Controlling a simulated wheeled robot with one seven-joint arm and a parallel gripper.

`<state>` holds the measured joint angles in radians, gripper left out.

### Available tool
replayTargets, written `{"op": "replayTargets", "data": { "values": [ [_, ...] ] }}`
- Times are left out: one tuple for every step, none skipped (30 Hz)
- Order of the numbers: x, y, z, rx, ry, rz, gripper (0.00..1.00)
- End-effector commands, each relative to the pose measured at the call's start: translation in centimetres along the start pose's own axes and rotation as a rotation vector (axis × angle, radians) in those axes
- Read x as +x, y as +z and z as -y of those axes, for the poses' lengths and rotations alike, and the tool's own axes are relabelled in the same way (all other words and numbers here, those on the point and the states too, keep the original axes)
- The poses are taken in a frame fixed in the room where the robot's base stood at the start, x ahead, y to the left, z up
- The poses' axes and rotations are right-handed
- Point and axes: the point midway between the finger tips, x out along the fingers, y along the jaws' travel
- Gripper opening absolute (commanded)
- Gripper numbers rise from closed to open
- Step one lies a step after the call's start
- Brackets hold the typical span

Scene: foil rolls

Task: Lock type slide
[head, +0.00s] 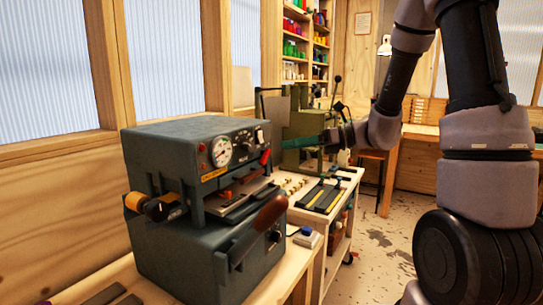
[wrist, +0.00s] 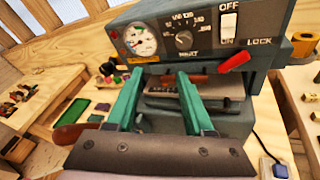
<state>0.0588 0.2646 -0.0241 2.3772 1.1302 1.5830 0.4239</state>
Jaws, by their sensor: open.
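The dark grey-green press (head: 190,165) stands on a bench at the left of the head view. Its front panel (wrist: 190,38) fills the top of the wrist view, with a gauge, a dial, an OFF/ON switch and the word LOCK. A red lever (wrist: 235,60) sits just below LOCK, tilted up to the right; the head view shows it too (head: 265,157). What looks like the type slide (wrist: 165,89) lies in the opening under the panel, partly hidden by a finger. My gripper (wrist: 159,75) is open, its teal fingers pointing at that opening, with nothing seen between them.
A brown handle (head: 270,212) sticks out at the press's front. An orange-ended roll (head: 133,202) sits on its left side. A white cart (head: 325,195) with dark trays stands beyond. A second machine (head: 305,130) stands behind my gripper. Open floor (head: 375,255) lies to the right.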

Motion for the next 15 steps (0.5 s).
{"op": "replayTargets", "data": {
  "values": [
    [0.4, -0.6, 2.3, 0.116, -0.025, 0.064, 0.53],
    [0.5, -0.7, 3.6, 0.180, -0.042, 0.106, 0.53],
    [0.6, -0.9, 5.2, 0.258, -0.063, 0.157, 0.53],
    [0.6, -1.2, 6.4, 0.311, -0.078, 0.194, 0.53],
    [0.5, -1.4, 7.5, 0.358, -0.094, 0.227, 0.53],
    [0.4, -1.8, 8.8, 0.414, -0.112, 0.268, 0.53],
    [0.4, -2.0, 9.6, 0.450, -0.124, 0.294, 0.53],
    [0.3, -2.3, 10.3, 0.479, -0.135, 0.316, 0.53],
    [0.2, -2.6, 11.1, 0.513, -0.147, 0.342, 0.53],
    [0.1, -2.7, 11.6, 0.532, -0.155, 0.358, 0.53],
    [0.0, -2.9, 12.0, 0.546, -0.160, 0.369, 0.53],
    [0.0, -3.0, 12.3, 0.559, -0.166, 0.380, 0.53],
    [0.1, -3.0, 12.5, 0.565, -0.169, 0.387, 0.53],
    [0.2, -3.0, 12.7, 0.569, -0.170, 0.390, 0.53],
    [0.5, -2.9, 12.8, 0.572, -0.170, 0.391, 0.53]
  ]
}}
